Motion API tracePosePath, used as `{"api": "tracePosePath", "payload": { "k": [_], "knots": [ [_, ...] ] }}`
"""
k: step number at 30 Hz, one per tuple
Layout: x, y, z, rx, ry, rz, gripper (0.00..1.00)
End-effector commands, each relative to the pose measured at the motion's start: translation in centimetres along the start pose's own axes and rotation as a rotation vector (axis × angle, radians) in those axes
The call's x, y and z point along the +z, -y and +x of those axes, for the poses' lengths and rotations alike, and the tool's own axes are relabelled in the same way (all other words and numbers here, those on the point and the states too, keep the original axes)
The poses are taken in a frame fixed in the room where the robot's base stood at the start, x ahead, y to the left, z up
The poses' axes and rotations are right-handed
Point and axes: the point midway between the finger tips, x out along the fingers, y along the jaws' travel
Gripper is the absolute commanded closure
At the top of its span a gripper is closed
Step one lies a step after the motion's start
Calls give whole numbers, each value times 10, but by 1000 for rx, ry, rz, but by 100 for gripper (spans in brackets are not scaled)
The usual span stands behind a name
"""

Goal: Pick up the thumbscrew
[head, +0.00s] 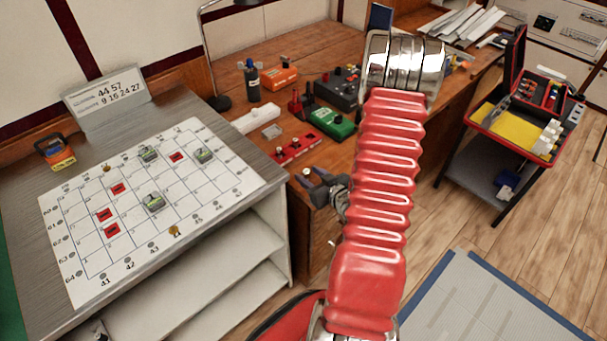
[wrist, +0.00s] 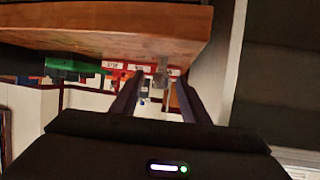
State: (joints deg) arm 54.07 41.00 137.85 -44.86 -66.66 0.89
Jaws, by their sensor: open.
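I cannot pick out the thumbscrew with certainty. Two small brass-coloured pieces lie on the white grid sheet (head: 92,255) in the head view, one near the front edge (head: 174,230) and one near the back edge (head: 106,167); they are too small to tell their shape. My gripper (head: 314,178) is open at the front edge of the wooden bench, to the right of the grey cabinet and apart from the sheet. In the wrist view my gripper (wrist: 157,82) has its two dark fingers spread, with bench items visible beyond and between them, none clearly held.
The wooden bench (head: 285,45) carries a red strip (head: 295,149), a green device (head: 334,122), an orange box (head: 281,78) and a dark bottle (head: 252,80). Grey breaker blocks (head: 154,201) stand on the sheet. A red tool cart (head: 480,117) stands right. Open floor lies between.

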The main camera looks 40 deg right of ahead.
Motion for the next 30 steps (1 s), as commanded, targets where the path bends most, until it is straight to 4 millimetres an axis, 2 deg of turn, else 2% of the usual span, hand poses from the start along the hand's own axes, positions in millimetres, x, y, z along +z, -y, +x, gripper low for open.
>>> {"api": "tracePosePath", "payload": {
  "k": [13,30],
  "knots": [
    [0,1,0,-2,0,-1,58],
    [-1,2,1,-4,0,-2,98]
  ]
}}
